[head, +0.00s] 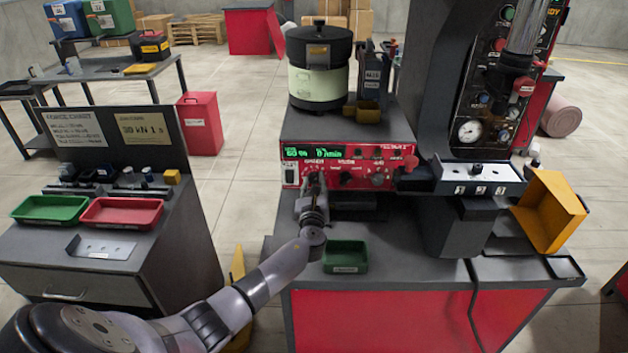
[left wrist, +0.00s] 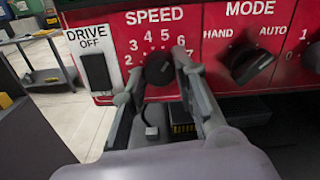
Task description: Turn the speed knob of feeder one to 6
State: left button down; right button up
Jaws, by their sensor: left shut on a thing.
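The feeder's red control panel (head: 292,178) stands on the grey bench in the head view, below the bowl (head: 318,92). In the left wrist view the black speed knob (left wrist: 158,70) sits under the white word SPEED, with numbers arched around it. My left gripper (head: 313,184) is in front of the panel in the head view. In the left wrist view its fingers (left wrist: 156,78) reach to either side of the speed knob and are shut on it. The knob's pointer is too dark to read. The arm hides part of the panel's lower left.
The drive switch (left wrist: 96,72), by the label DRIVE OFF, is close left of the speed knob. The mode knob (left wrist: 248,63) is close on the right. A green tray (head: 346,257) lies on the bench below my wrist. A dark press column stands right of the feeder.

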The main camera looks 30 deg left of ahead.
pick_arm(q)
jog(key=shift+s+d+f+m, duration=0.1)
jog(key=shift+f+m, duration=0.2)
jog(key=shift+m, duration=0.4)
jog(key=shift+f+p, duration=0.1)
jog(key=shift+p, duration=0.25)
jog(key=c, duration=1.7)
grip_release()
jog(key=o, duration=0.4)
jog(key=shift+r, duration=0.25)
jog(key=v, duration=1.2)
